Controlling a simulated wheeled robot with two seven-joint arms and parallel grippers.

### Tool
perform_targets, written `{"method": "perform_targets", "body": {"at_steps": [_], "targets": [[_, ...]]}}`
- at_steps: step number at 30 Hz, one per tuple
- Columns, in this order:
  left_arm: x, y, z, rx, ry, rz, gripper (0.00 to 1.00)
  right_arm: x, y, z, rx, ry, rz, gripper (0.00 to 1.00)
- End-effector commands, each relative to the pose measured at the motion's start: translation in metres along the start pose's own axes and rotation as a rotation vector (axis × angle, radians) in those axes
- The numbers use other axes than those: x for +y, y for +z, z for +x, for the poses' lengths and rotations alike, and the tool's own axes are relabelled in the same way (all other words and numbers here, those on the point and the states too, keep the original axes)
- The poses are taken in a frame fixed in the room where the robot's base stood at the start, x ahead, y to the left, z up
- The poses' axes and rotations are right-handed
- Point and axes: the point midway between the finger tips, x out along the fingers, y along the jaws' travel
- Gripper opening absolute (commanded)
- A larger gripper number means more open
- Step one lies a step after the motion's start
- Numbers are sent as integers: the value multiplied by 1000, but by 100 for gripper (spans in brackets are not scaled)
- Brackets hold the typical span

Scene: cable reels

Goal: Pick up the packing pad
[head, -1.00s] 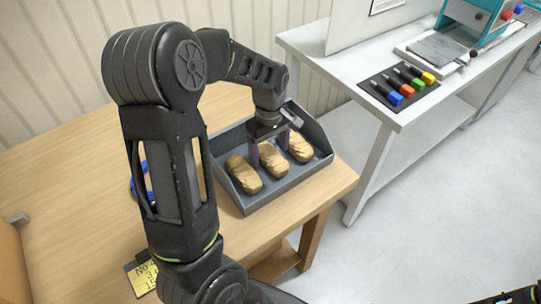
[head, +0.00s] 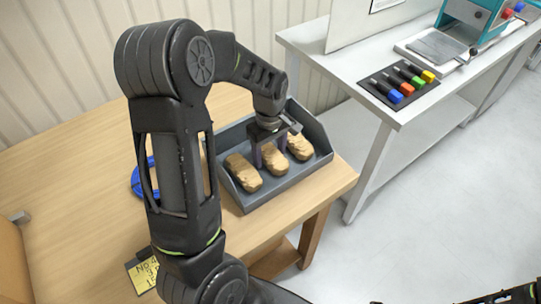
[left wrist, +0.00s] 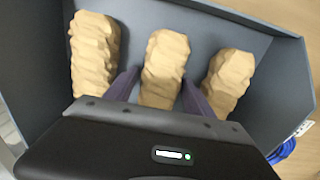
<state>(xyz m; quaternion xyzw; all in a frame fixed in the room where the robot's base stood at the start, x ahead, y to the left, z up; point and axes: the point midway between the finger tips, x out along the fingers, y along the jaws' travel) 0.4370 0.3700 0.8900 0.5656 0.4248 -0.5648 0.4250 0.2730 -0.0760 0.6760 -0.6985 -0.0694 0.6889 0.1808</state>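Three tan, ridged packing pads lie in a grey tray (head: 285,187) on the wooden table: a left one (head: 243,172), a middle one (head: 274,163) and a right one (head: 300,147). My left gripper (head: 270,160) points down into the tray, its purple-grey fingers on either side of the middle pad. In the left wrist view the gripper (left wrist: 160,88) straddles the middle pad (left wrist: 165,58), with the other pads (left wrist: 95,52) (left wrist: 228,78) outside the fingers. It looks open; contact with the pad is hard to judge. My right gripper is not seen.
The tray walls (left wrist: 270,22) stand close around the pads. A blue coil (head: 140,178) and a yellow label (head: 145,276) lie on the wooden table (head: 60,180). A white bench (head: 350,75) with coloured-handled tools (head: 400,85) stands at right, across a gap.

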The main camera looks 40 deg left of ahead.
Motion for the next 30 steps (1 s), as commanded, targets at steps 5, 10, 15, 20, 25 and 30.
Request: {"method": "perform_targets", "body": {"at_steps": [5, 10, 15, 20, 25, 30], "targets": [[0, 0, 0, 0, 0, 0, 47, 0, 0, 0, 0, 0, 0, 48], [0, 0, 0, 0, 0, 0, 33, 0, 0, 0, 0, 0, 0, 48], [0, 0, 0, 0, 0, 0, 19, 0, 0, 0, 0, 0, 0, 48], [0, 0, 0, 0, 0, 0, 14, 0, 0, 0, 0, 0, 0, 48], [0, 0, -2, 0, 1, 0, 14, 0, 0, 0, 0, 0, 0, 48], [1, -1, -16, 2, 4, 0, 14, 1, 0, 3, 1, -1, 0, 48]]}}
